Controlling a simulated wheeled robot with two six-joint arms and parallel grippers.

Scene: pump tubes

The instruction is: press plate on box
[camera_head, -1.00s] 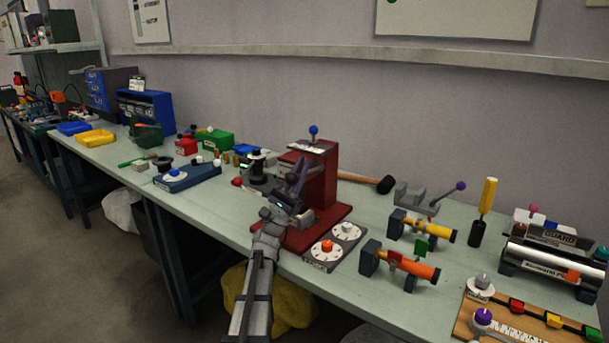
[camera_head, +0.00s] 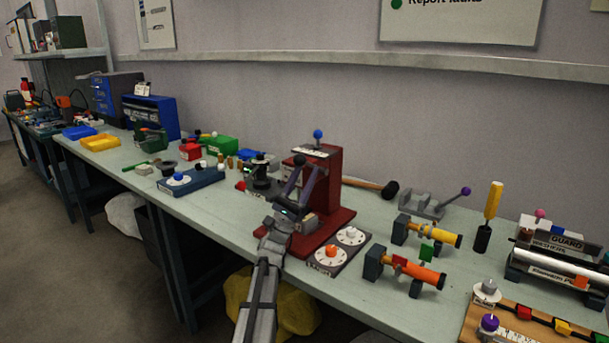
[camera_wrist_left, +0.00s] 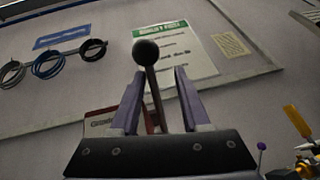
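A red press-like box (camera_head: 325,165) with a blue ball knob (camera_head: 318,134) on top stands on a red base (camera_head: 335,222) on the bench. I cannot tell which part is the plate. My left gripper (camera_head: 300,176) is in front of the red box, below the knob. In the left wrist view, its two purple fingers (camera_wrist_left: 158,85) are apart, with nothing seen clamped between them. A dark ball (camera_wrist_left: 146,50) on a thin rod (camera_wrist_left: 156,98) shows in the gap; whether the rod is between the fingers or beyond them is unclear. My right gripper is not seen.
A dial panel (camera_head: 339,252) lies right of the red base. A dark cylindrical device (camera_head: 262,175) stands at its left, a black-headed mallet (camera_head: 375,187) behind. Orange (camera_head: 418,272) and yellow (camera_head: 432,233) tube fixtures stand further right. The bench front edge runs beneath my arm.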

